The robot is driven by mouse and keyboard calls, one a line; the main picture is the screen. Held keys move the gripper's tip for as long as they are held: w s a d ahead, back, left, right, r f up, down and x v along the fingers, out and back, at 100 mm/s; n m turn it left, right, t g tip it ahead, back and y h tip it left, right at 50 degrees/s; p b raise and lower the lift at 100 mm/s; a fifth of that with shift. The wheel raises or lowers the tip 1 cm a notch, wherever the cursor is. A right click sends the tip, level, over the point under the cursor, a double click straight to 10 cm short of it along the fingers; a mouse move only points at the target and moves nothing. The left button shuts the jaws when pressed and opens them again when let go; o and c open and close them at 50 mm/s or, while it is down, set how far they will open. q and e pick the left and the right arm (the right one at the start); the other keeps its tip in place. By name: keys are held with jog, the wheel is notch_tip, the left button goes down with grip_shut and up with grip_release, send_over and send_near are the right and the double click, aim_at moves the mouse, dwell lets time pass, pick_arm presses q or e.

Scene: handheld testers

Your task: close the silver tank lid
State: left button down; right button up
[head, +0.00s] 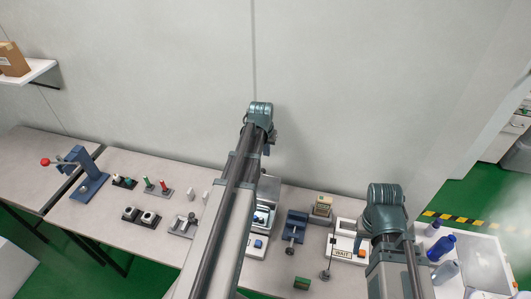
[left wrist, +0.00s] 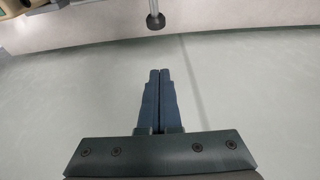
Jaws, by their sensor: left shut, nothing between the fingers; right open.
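A tester with a white base and blue button (head: 257,244) stands on the bench, partly hidden by my left arm. Its silver tank (head: 263,216) shows just right of that arm. A pale grey panel (head: 268,188), which looks like the raised lid, stands behind the tank. My left gripper (left wrist: 160,72) is shut and empty, high near the wall behind the bench. In the left wrist view a dark round knob on a rod (left wrist: 155,20) is beyond the fingertips. My right gripper (head: 359,240) is open over the right part of the bench, its fingers mostly hidden by its wrist.
A blue device (head: 295,226) and a white "WAIT" plate (head: 343,252) are right of the tank. Switches (head: 141,217) and a blue lever press (head: 88,178) are left. Blue bottles (head: 441,248) stand at far right. The wall (head: 170,80) is close behind.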

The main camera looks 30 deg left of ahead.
aim_at(261, 182)
pick_arm(q)
jog(key=s+f+b, duration=0.1)
jog(key=s+f, duration=0.1)
jog(key=s+f+b, duration=0.1)
jog(key=shift+d+f+b, duration=0.3)
jog(key=shift+d+f, duration=0.05)
pick_arm(e)
notch_tip(261, 182, down, 4)
jog(key=shift+r, duration=0.15)
pick_arm(q)
jog(key=shift+s, duration=0.1)
jog(key=shift+s+d+r+t, duration=0.1)
jog(key=shift+s+r+t, duration=0.1)
jog(key=shift+s+t, duration=0.1)
pick_arm(e)
jog(key=shift+s+d, duration=0.1)
jog(key=shift+s, duration=0.3)
pick_arm(q)
jog(key=shift+s, duration=0.1)
pick_arm(e)
jog(key=shift+s, duration=0.1)
